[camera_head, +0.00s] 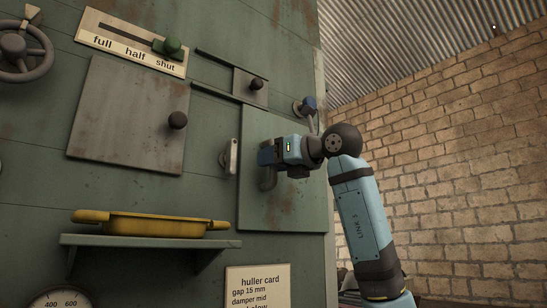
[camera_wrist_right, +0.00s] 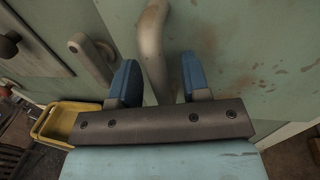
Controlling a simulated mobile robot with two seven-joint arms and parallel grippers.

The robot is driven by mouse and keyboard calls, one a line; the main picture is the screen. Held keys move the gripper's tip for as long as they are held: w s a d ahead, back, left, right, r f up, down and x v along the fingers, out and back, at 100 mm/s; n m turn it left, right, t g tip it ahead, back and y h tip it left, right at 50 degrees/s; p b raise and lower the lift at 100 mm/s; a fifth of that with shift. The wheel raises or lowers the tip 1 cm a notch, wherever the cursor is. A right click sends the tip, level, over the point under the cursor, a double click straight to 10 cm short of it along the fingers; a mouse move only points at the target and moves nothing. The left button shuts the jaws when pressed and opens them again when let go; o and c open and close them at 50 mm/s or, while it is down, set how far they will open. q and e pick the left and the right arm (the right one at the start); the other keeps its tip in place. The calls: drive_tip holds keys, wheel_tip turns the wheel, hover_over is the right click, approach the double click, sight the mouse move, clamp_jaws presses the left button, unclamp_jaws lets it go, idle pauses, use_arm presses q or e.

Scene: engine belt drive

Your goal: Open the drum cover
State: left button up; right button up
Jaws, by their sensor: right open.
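The drum cover appears to be the green, rust-stained panel (camera_head: 285,207) on the right of the machine's front in the head view, and it looks closed. It fills the back of the wrist view (camera_wrist_right: 255,60). A grey bent bar handle (camera_head: 268,181) stands out from it. My right gripper (camera_head: 265,157) is at this handle, partly hiding it. In the wrist view the handle (camera_wrist_right: 153,45) passes between the two open blue fingers of my right gripper (camera_wrist_right: 158,85), with gaps visible on both sides. My left gripper is not in view.
A pale latch (camera_head: 231,157) sits left of the cover, and a blue-tipped lever (camera_head: 308,104) is near its upper right corner. A square panel (camera_head: 115,115) with a dark knob is further left. A yellow tray (camera_head: 150,224) rests on a shelf (camera_head: 150,240). A brick wall (camera_head: 460,170) stands right.

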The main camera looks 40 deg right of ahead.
clamp_jaws()
